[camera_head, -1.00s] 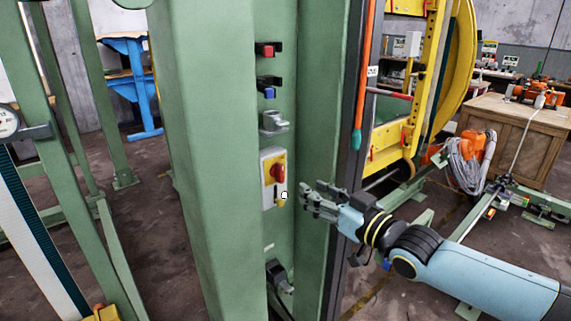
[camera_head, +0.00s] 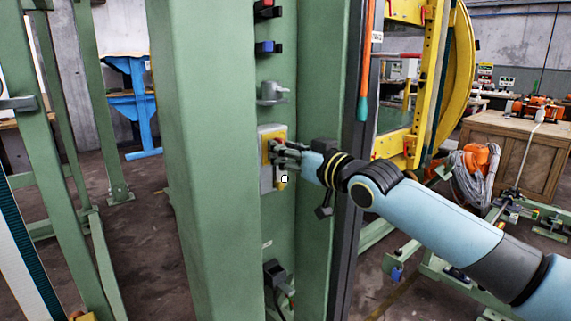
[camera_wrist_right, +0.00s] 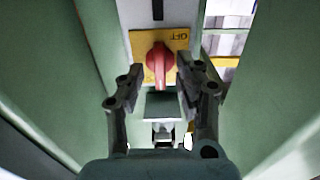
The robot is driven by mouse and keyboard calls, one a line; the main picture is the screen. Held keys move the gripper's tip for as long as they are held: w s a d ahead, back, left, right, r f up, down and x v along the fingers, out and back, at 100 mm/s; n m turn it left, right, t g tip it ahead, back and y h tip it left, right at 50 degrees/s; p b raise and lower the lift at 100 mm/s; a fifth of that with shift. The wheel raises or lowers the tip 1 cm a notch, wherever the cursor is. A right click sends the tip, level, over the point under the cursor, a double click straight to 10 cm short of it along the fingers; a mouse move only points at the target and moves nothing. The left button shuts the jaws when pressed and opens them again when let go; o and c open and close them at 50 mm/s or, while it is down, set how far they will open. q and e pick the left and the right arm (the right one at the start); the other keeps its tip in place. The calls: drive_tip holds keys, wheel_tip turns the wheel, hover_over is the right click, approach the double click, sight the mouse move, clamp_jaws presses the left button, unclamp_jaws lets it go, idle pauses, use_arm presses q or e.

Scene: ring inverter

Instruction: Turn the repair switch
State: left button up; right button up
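The repair switch is a red rotary knob (camera_wrist_right: 161,66) on a yellow plate (camera_wrist_right: 183,44) marked OFF, which reads upside down in the wrist view. In the head view the yellow plate (camera_head: 265,150) sits on a grey box (camera_head: 267,183) on the green column; my fingers hide most of the knob there. My right gripper (camera_head: 277,153) is at the switch. In the wrist view its two fingers are apart, one on each side of the knob, with gaps visible; I cannot tell any contact. My left gripper is not in view.
On the green column (camera_head: 212,190), a grey fitting (camera_head: 272,93) and a blue-buttoned device (camera_head: 265,47) sit above the switch. Green column walls flank the recess. An orange bar (camera_head: 365,65) hangs to the right. A wooden crate (camera_head: 515,150) stands at far right.

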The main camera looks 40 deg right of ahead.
drive_tip(key=shift+w, duration=0.1)
drive_tip(key=shift+c, duration=0.2)
clamp_jaws()
drive_tip(key=shift+n, duration=0.4)
drive_tip(key=shift+a+f+n+b, duration=0.1)
drive_tip(key=shift+n+b, duration=1.3)
drive_tip(key=shift+n, duration=1.45)
drive_tip(key=shift+a+f+n+b, duration=0.15)
drive_tip(key=shift+n+b, duration=1.3)
drive_tip(key=shift+n, duration=1.45)
drive_tip(key=shift+f+n+b, duration=0.1)
drive_tip(key=shift+n+b, duration=1.3)
drive_tip(key=shift+n, duration=1.45)
